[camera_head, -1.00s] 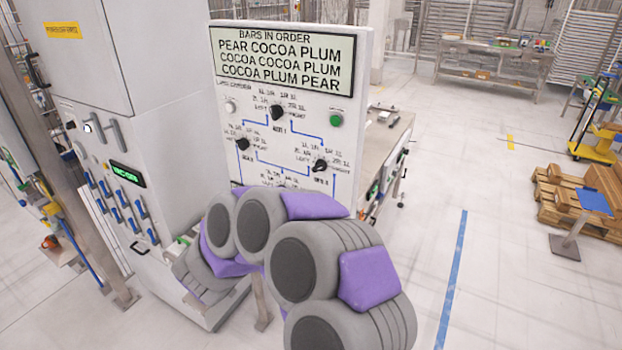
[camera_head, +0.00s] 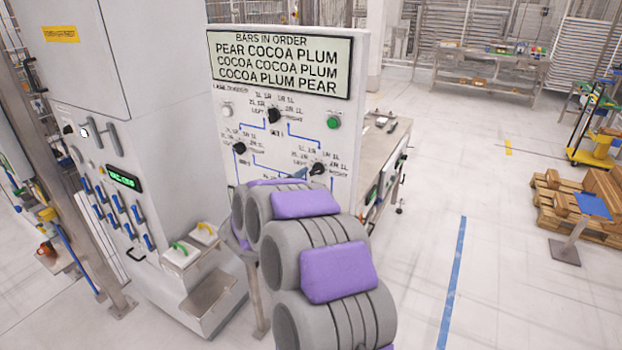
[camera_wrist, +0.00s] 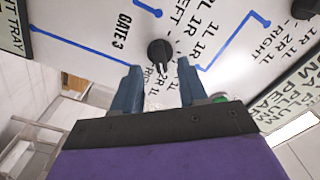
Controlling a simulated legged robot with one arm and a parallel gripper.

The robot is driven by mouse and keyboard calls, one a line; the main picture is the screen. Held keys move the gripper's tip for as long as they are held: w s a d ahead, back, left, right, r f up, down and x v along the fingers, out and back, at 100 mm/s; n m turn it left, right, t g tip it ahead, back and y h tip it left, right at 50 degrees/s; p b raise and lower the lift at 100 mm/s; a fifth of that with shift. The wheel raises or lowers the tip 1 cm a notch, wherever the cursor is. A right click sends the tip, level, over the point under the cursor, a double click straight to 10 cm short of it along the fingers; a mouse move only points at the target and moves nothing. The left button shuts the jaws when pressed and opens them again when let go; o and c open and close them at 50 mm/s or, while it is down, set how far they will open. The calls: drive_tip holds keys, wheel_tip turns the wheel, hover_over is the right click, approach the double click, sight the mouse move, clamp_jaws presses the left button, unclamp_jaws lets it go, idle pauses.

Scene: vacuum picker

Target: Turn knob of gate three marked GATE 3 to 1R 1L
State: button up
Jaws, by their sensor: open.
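The black knob of gate three (camera_wrist: 160,52) sits on the white panel beside the printed words GATE 3 in the wrist view. It also shows as the right-hand lower knob in the head view (camera_head: 318,168). Small labels of L and R counts surround it; its exact setting is hard to read. My gripper (camera_wrist: 159,68) is open, with one blue-grey finger on each side of the knob in the picture. Contact cannot be told. In the head view my arm hides the panel's lower part and most of the gripper.
The panel (camera_head: 217,75) carries a top knob (camera_head: 274,116), a left knob (camera_head: 239,148), a green button (camera_head: 333,122) and a text display (camera_head: 280,62). A grey cabinet (camera_head: 165,130) stands close on the left. A metal table (camera_head: 375,150) is behind the panel.

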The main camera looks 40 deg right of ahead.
sight(314, 173)
drive_tip(key=shift+x, duration=1.75)
drive_tip(key=shift+c, duration=0.3)
clamp_jaws()
